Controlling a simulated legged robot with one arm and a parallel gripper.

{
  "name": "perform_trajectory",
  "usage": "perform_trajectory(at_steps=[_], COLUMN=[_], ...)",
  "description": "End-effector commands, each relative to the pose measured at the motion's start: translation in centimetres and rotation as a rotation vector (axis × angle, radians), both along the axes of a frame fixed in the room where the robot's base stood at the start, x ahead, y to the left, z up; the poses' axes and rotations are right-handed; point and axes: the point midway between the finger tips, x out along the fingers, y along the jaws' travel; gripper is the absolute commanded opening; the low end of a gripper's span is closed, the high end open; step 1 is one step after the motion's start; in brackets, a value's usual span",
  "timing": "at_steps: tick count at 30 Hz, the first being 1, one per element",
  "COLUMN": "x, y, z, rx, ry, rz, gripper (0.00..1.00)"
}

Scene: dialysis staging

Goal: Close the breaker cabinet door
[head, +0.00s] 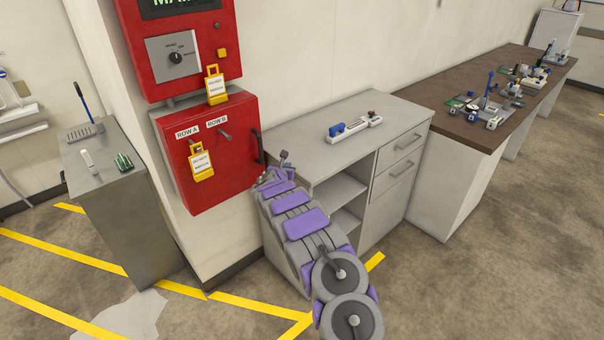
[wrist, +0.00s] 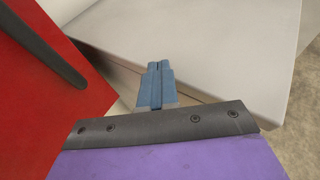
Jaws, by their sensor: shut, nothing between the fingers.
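The red breaker cabinet (head: 225,165) is mounted on the white column, with labels "ROW A" and "ROW B" and a yellow tag on its front. A black handle (head: 259,148) stands at its right edge. I cannot tell from this angle whether its door is fully shut. My gripper (head: 284,155) is just right of the handle, above the counter's near left corner. In the wrist view, my gripper (wrist: 158,68) has its fingers together and empty. The red panel (wrist: 45,90) and dark handle (wrist: 42,45) lie to its left, apart from the fingers.
The grey counter (head: 375,112) bears a blue-and-white tool (head: 350,128) and has open shelves and drawers below. An upper red panel (head: 185,50) with a dial sits above the cabinet. A metal side table (head: 125,195) stands left. A brown bench (head: 455,90) holds several parts.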

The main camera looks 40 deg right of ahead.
Motion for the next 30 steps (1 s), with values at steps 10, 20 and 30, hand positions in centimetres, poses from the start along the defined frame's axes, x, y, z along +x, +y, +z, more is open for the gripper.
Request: perform_trajectory(at_steps=[10,20,30], x=[-4.1,-6.9,-7.4], y=[-0.5,-0.3,0.1], z=[1.2,2.0,2.3], rx=[0.003,0.005,0.001], ry=[0.004,0.002,0.001], rz=[0.003,0.002,0.002], gripper=[0.00,0.00,0.00])
